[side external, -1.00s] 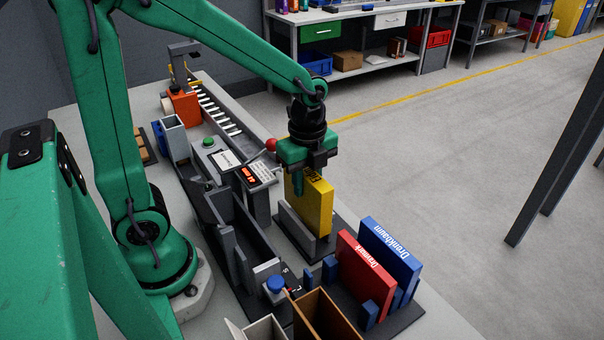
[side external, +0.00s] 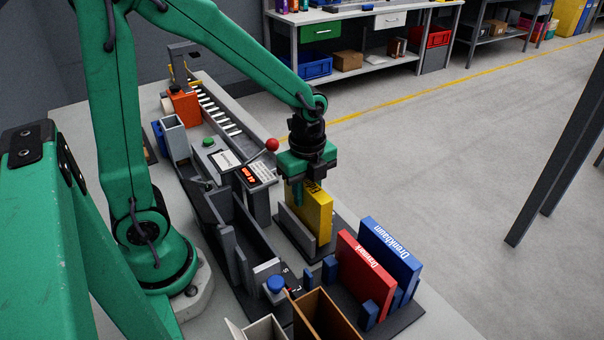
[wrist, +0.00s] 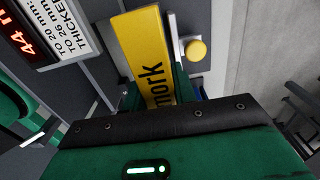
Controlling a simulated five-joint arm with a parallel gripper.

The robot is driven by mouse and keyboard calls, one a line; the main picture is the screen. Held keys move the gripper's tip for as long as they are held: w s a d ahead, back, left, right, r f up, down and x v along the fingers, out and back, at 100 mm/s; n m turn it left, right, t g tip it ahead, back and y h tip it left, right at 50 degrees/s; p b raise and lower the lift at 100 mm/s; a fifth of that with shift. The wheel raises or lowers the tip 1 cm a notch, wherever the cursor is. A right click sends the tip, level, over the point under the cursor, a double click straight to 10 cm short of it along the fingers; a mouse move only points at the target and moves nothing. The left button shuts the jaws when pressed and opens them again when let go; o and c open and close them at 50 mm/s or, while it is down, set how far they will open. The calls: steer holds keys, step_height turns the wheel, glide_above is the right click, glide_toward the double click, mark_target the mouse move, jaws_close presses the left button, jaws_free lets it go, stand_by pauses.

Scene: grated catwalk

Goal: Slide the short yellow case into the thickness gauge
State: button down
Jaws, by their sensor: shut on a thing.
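The yellow case (side external: 318,214) stands upright at the right edge of the bench, with dark lettering on its edge. It also shows in the wrist view (wrist: 148,55). My gripper (side external: 305,185) is shut on its upper part from above. A low grey plate (side external: 297,228) stands along the case's left face. The readout with red digits (side external: 249,174) and its white thickness label (wrist: 67,25) are just left of the case. I cannot tell whether the case's bottom edge touches the base; the plate partly hides it.
A red case (side external: 365,270) and a blue case (side external: 392,252) stand in a rack in front. A red ball lever (side external: 272,145) rises close behind my gripper. A dark channel (side external: 240,235) runs to the left. An open brown box (side external: 325,318) is at the front.

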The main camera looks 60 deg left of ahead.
steer(key=shift+f, duration=0.25)
steer(key=shift+f, duration=1)
steer(key=shift+f, duration=0.1)
steer(key=c, duration=0.6)
jaws_free()
steer(key=shift+c, duration=0.2)
steer(key=shift+r, duration=4.05)
